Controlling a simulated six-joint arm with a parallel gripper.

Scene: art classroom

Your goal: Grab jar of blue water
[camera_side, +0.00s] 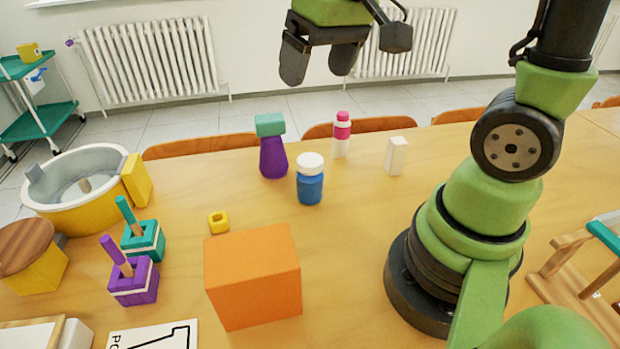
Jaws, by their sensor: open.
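The jar of blue water (310,185) stands upright on the table, blue below with a white lid, near the middle of the picture. My gripper (317,72) hangs well above the table at the top of the view. Its two dark fingers are spread apart with nothing between them. It appears above and apart from the jar; its exact distance in depth is hard to tell.
A purple bottle with a teal top (272,150), a pink-and-white bottle (341,138) and a white block (397,156) stand near the jar. A large orange box (253,277) and a small yellow piece (218,222) are in front. A yellow drum (85,210) stands left.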

